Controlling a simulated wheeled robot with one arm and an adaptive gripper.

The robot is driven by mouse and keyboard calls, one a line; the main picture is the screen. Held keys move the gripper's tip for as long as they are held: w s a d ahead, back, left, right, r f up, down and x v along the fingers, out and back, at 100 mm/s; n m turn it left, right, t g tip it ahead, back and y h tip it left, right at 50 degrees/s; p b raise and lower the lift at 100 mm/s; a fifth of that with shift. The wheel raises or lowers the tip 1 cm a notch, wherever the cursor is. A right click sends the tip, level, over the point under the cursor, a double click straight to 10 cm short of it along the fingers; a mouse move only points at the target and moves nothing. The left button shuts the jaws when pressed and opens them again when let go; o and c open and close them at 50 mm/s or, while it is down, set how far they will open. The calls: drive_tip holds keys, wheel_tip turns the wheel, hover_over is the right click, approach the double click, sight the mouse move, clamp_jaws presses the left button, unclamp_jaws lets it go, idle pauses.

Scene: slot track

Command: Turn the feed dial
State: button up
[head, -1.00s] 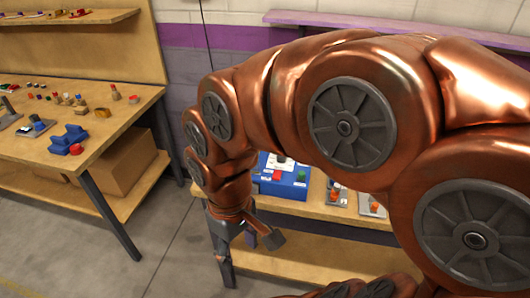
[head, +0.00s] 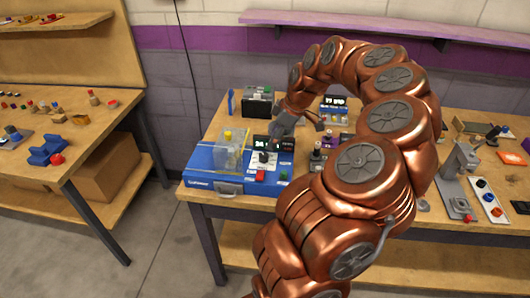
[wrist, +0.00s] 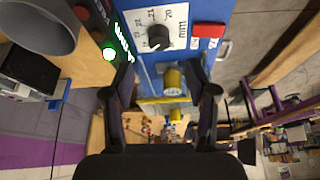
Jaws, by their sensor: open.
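The feed dial is a black knob (wrist: 158,36) on a white plate with printed numbers, at the top of the wrist view. In the head view the dial (head: 264,157) sits on the front of the blue machine (head: 228,184). My gripper (wrist: 162,75) is open, with its two dark fingers apart and nothing held between them. The dial lies beyond the fingertips and no contact shows. In the head view my gripper (head: 280,128) is above and behind the dial, close to the machine's dark display; its fingers are hard to make out there.
A red button (head: 260,175) and a green button (head: 283,176) sit below the dial. A clear guard (head: 231,153) stands left of it. A black device (head: 257,103) is behind. Several tools and a grey stand (head: 456,176) lie to the right on the bench.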

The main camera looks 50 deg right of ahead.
sight(265, 155)
drive_tip(key=shift+p+x, duration=1.3)
drive_tip(key=shift+x, duration=2.55)
drive_tip(key=shift+c, duration=0.2)
clamp_jaws()
drive_tip(key=shift+f+b, duration=0.1)
drive_tip(key=shift+b, duration=0.35)
